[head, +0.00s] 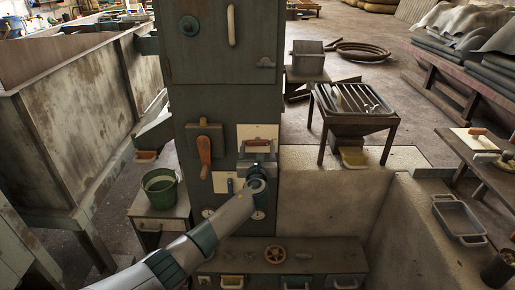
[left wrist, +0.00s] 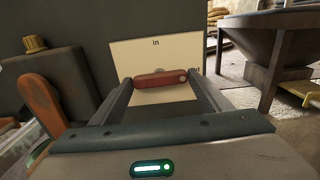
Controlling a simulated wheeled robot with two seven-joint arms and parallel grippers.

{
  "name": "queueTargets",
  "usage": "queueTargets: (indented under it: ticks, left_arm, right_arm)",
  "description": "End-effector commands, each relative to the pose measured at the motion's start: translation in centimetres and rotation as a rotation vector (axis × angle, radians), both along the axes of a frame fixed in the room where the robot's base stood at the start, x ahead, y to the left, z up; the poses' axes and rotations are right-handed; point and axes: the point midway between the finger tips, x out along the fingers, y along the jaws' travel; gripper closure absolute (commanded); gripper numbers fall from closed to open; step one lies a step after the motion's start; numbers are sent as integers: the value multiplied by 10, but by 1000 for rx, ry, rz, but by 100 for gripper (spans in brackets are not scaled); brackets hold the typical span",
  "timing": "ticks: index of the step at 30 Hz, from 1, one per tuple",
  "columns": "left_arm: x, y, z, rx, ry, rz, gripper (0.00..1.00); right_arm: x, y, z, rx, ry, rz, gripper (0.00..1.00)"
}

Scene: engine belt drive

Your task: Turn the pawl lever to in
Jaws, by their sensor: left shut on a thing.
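The pawl lever (left wrist: 158,80) is a red bar in the left wrist view, lying roughly level across a cream plate (left wrist: 155,52). The plate reads "in" at its top; a second word at its right edge is partly hidden. A pale round spot shows at the bar's right end. My left gripper (left wrist: 160,84) has its two fingers at either end of the red bar and is shut on it. In the head view my left gripper (head: 257,152) is in front of the same plate (head: 258,131) on the dark cabinet and hides much of it. My right gripper is not in view.
An orange-handled lever (head: 204,152) is on the cabinet just left of my gripper. A green bucket (head: 160,190) stands on a side box further left. A grated hopper stand (head: 352,118) is to the right.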

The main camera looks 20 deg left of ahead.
Motion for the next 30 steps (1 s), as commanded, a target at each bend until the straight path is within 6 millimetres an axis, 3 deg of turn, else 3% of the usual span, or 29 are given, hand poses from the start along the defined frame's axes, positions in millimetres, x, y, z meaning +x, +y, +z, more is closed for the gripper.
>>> queueTargets:
  ticks: [9, 12, 26, 30]
  left_arm:
    - [0, -1, -2, -140, -39, -1, 52]
    - [0, -1, -2, -211, -61, -1, 52]
    - [0, -1, -3, -621, -178, 0, 52]
    - [0, -1, -4, -751, -215, 0, 52]
  right_arm:
    - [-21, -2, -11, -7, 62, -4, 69]
    - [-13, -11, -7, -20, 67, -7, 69]
    - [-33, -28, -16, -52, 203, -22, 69]
    - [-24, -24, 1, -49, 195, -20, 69]
